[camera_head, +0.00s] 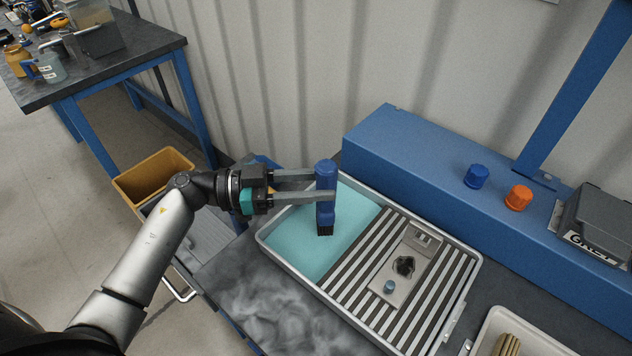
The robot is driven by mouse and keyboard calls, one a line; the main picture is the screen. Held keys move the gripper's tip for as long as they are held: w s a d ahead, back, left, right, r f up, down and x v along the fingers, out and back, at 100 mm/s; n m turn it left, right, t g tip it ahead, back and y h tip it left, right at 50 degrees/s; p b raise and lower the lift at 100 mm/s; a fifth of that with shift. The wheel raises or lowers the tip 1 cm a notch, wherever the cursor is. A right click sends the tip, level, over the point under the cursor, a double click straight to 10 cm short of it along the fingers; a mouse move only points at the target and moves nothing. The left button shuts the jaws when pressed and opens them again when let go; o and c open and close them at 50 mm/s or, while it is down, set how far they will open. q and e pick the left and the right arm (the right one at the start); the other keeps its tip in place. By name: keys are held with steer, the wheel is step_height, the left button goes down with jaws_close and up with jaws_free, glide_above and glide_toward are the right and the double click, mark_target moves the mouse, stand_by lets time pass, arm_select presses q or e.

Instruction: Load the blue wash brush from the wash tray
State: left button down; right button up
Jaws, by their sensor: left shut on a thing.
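The blue wash brush (326,190) is upright, with its dark bristles pointing down, over the teal-coloured left part of the wash tray (275,252). My left gripper (328,184) comes in from the left and is shut on the brush's blue handle. I cannot tell for certain whether the bristles touch the tray's teal area or hang just above it. The right part of the tray has a striped slatted rack with a metal plate (402,292), which has a dark opening and a small blue-grey knob. My right gripper is not in view.
A blue raised ledge (420,165) runs behind the tray, with a blue cap (477,176), an orange cap (518,197) and a grey box (597,222) on it. A white tray (483,343) is at lower right. A yellow bin (152,177) and a cluttered table (140,50) are at left.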

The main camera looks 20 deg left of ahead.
arm_select(q)
steer(key=shift+f, duration=0.55)
steer(key=shift+f, duration=0.15)
stand_by(1.0)
steer(key=shift+s+f, duration=0.1)
steer(key=shift+f, duration=0.05)
stand_by(0.3)
step_height(320, 180, up, 8)
steer(key=p, duration=0.8)
steer(key=shift+f+p, duration=0.25)
steer(key=shift+p, duration=0.05)
steer(key=shift+r, duration=0.1)
stand_by(0.5)
